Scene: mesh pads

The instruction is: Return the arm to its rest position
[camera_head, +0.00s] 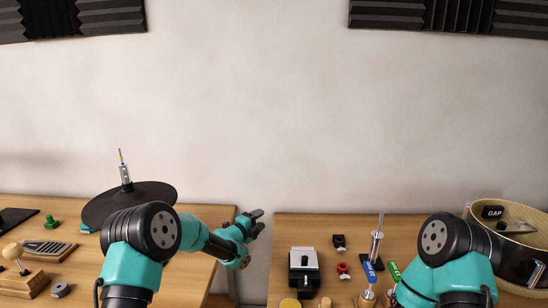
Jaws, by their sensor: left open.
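My left arm comes in from the lower left, and its open, empty gripper (256,222) is over the gap between the two tables, near the left table's right edge. My right arm (443,250) shows at the lower right, where its teal and black links cover part of the right table. Its gripper is hidden or out of the picture.
The left table (215,211) holds a black disc (95,212) with a thin upright tool, a green bolt (50,221) and wooden blocks.

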